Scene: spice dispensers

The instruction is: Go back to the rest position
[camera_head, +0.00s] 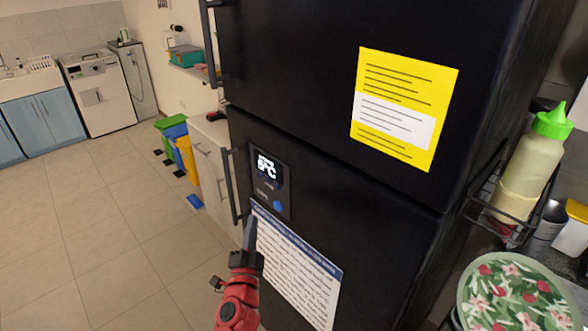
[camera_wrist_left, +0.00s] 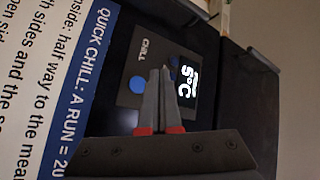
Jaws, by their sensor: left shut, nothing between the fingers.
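My left gripper (camera_head: 251,232) is shut and empty, in front of the black fridge (camera_head: 330,170), just below its control panel (camera_head: 268,180). In the left wrist view my left gripper's fingers (camera_wrist_left: 162,75) are together, in front of the panel (camera_wrist_left: 160,62). I cannot tell how far the fingertips are from the fridge face. My right gripper is not in view.
A printed "QUICK CHILL" notice (camera_head: 295,268) and a yellow note (camera_head: 405,108) are on the fridge. A rack with a green-capped bottle (camera_head: 530,160) hangs at its right side, above a floral round lid (camera_head: 515,295). Colored bins (camera_head: 175,140) stand left; the tiled floor (camera_head: 100,220) is clear.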

